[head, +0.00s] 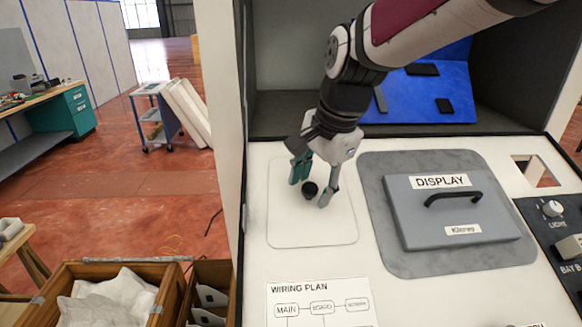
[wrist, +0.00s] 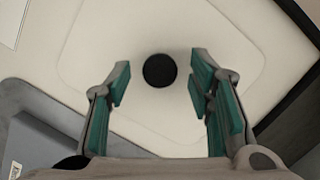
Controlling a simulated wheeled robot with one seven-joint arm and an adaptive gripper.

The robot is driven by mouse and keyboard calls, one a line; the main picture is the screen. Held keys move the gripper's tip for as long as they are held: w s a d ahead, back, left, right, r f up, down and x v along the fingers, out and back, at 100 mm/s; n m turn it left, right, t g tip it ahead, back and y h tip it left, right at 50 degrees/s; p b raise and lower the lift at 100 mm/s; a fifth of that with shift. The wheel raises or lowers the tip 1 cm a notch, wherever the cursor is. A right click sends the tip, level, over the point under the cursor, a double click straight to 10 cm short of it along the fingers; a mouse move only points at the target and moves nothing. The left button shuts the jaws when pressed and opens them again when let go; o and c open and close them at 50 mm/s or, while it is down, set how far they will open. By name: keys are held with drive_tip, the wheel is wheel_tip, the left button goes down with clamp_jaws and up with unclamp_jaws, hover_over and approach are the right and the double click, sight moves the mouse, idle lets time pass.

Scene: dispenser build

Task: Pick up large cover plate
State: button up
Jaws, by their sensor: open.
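The large cover plate (head: 312,226) is a flat cream plate with rounded corners, lying on the white worktop at the left in the head view. A round black knob (head: 309,190) stands up from its middle. In the wrist view the plate (wrist: 160,32) fills the centre and its black knob (wrist: 160,70) shows between and just beyond the fingers. My gripper (head: 314,188) is open above the plate with teal-padded fingers on either side of the knob. In the wrist view my gripper (wrist: 164,92) holds nothing, and both fingers are apart from the knob.
A grey panel labelled DISPLAY (head: 450,222) with a black handle (head: 453,198) lies right of the plate. A blue panel (head: 425,95) leans in the recess behind. A wiring plan sheet (head: 318,304) lies in front. A wooden crate (head: 170,300) stands at lower left.

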sight(314, 184)
clamp_jaws()
drive_tip(key=shift+r, duration=0.55)
drive_tip(key=v, duration=0.1)
drive_tip(key=b+v, duration=0.1)
drive_tip(key=shift+d+r, duration=0.35)
drive_tip(key=s+d+r+b, duration=0.1)
drive_tip(key=s+d, duration=0.7)
drive_tip(key=d, duration=0.4)
drive_tip(key=shift+s+d+r, duration=0.15)
drive_tip(key=shift+d+r, duration=0.05)
